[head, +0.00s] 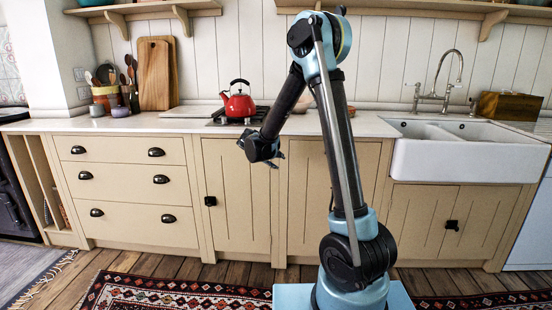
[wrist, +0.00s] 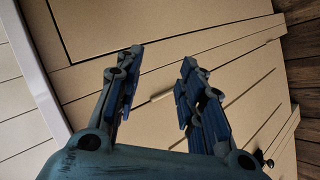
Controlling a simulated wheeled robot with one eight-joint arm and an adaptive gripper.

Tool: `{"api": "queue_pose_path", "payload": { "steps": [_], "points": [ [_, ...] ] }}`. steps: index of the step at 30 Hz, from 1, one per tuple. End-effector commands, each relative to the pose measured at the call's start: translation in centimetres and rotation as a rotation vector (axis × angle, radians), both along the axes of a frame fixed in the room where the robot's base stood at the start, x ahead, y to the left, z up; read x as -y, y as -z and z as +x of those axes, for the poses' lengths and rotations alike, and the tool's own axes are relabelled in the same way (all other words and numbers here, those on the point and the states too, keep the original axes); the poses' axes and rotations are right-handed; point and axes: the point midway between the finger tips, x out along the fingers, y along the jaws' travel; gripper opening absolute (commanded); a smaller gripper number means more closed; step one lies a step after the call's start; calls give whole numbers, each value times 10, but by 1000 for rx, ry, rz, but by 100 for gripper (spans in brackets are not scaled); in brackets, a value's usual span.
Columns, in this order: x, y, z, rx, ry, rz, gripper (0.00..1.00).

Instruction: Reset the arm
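My gripper (head: 274,161) hangs at the end of my folded arm in the head view, in front of the cream cabinet doors and a little below the counter's front edge. The wrist view shows its two fingers (wrist: 160,90) spread apart with an empty gap between them. Behind the gap is the beige panelled cabinet front (wrist: 190,40). My arm rises from its base, bends at the top and comes down to the left.
A red kettle (head: 238,101) stands on the hob (head: 222,118), behind and left of my gripper. A white sink (head: 460,155) is on the right. Utensils and a wooden board (head: 157,73) stand at the back left. A patterned rug (head: 170,292) lies on the floor.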

Motion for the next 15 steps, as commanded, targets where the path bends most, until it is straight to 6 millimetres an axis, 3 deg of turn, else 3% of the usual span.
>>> {"api": "queue_pose_path", "payload": {
  "steps": [3, 15],
  "points": [
    [31, -15, -22, -33, 43, 39, 36],
    [113, -44, -109, -137, 173, 185, 36]
  ]
}}
